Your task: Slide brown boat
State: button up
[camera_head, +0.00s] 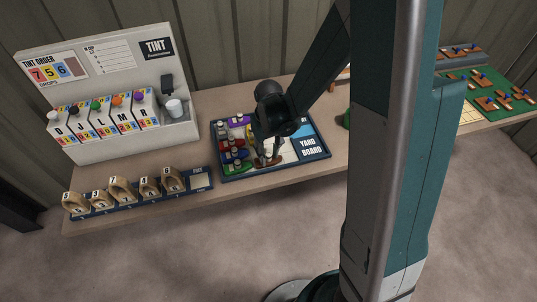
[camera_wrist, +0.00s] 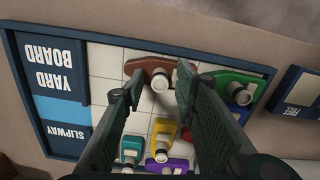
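The brown boat (camera_wrist: 147,66) lies on the white grid of the yard board (camera_wrist: 17,62), along the edge that is at the top in the wrist view. It has a pale round knob (camera_wrist: 160,82). In the head view the brown boat (camera_head: 274,161) lies near the board's front edge. My gripper (camera_wrist: 159,80) is open, with one fingertip on each side of the knob. Gaps show between the fingers and the knob. In the head view my gripper (camera_head: 267,155) reaches down at the boat and partly hides it.
A green boat (camera_wrist: 238,78) lies beside the brown one. Yellow (camera_wrist: 159,127), teal (camera_wrist: 129,143) and purple (camera_wrist: 165,164) boats lie further in. Free white cells and the blue slipway strip (camera_wrist: 62,109) lie left in the wrist view. The tint stand (camera_head: 110,100) stands back left.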

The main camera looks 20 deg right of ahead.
dwell(0.3)
grip_shut()
jog(key=shift+d+b, duration=0.7)
jog(key=shift+d, duration=2.6)
grip_release()
jog(key=shift+d, duration=0.15)
jog(key=shift+r, duration=0.1)
notch_tip(320, 180, up, 12)
